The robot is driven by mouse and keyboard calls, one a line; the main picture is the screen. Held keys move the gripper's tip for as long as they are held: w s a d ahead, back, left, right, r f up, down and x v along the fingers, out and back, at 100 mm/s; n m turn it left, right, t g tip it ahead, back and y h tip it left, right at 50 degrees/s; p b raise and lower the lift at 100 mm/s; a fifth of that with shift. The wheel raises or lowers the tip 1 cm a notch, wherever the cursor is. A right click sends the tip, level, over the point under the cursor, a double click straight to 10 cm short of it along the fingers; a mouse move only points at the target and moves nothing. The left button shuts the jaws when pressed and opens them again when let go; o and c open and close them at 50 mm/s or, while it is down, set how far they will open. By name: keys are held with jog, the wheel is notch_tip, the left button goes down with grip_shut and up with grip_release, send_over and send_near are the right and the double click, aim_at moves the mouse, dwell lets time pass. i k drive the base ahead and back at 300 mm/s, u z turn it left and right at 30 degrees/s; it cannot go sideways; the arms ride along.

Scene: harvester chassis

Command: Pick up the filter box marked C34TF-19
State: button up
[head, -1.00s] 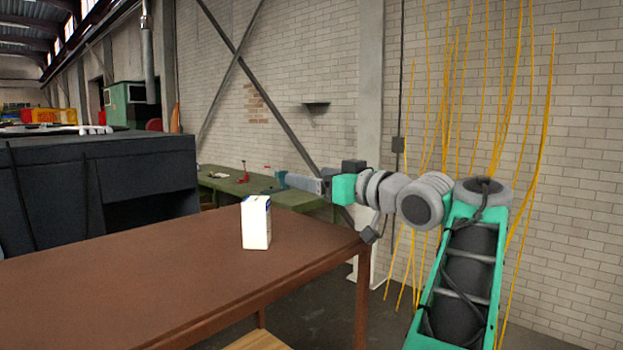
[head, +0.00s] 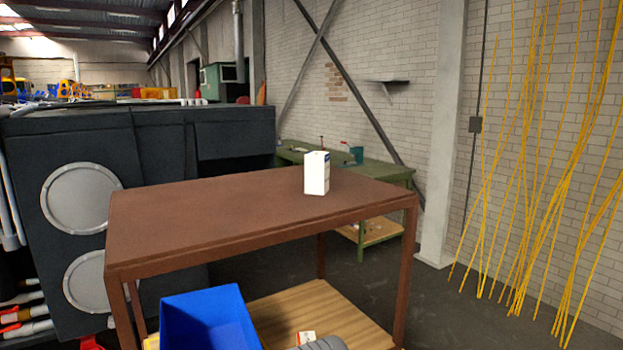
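A white box (head: 316,173) with a blue patch near its top stands upright on the brown table (head: 220,212), near the back edge right of the middle. Its marking is too small to read, so I cannot tell whether it is C34TF-19. A small white item with a red mark (head: 306,337) shows at the bottom, at the lower wooden shelf; it is partly cut off and I cannot read it.
A blue bin (head: 208,318) is at the table's lower front. A dark machine (head: 80,150) stands behind on the left. A green bench (head: 375,172) is behind the table. Yellow cables (head: 545,190) hang at the right. Floor is clear right of the table.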

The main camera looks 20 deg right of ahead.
aim_at(317, 162)
jog(key=u, duration=3.45)
jog(key=k, duration=1.5)
jog(key=z, duration=1.65)
